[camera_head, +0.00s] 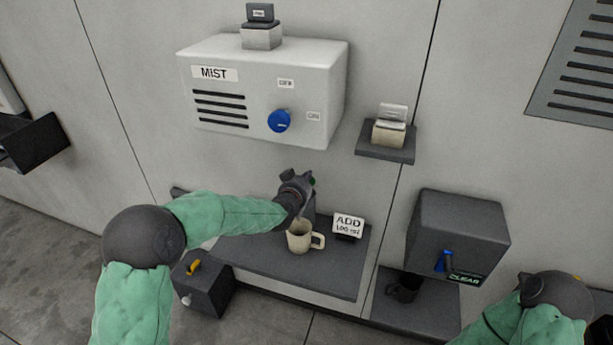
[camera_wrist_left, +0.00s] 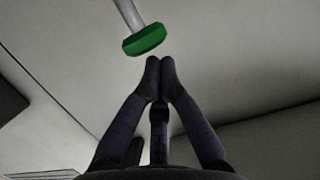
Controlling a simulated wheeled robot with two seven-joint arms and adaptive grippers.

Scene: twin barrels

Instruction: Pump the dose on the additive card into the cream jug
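The cream jug (camera_head: 299,238) stands upright on the dark shelf, its handle to the right. The additive card (camera_head: 347,226) stands right of it and reads "ADD" with a smaller line that looks like "100 ml". My left gripper (camera_head: 303,180) is above and behind the jug, hiding most of the pump there. A bit of green pump head (camera_head: 313,181) shows beside the gripper. In the left wrist view the green pump head (camera_wrist_left: 145,40) on a pale rod is just beyond my fingertips (camera_wrist_left: 160,64), which are together with nothing seen between them. My right gripper is out of view.
A white MIST box (camera_head: 260,95) with a blue knob (camera_head: 279,121) hangs above. A dark box with a blue lever and a CLEAR label (camera_head: 468,277) is at right, over a dark mug (camera_head: 403,288). A dark box with a yellow lever (camera_head: 193,267) sits lower left.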

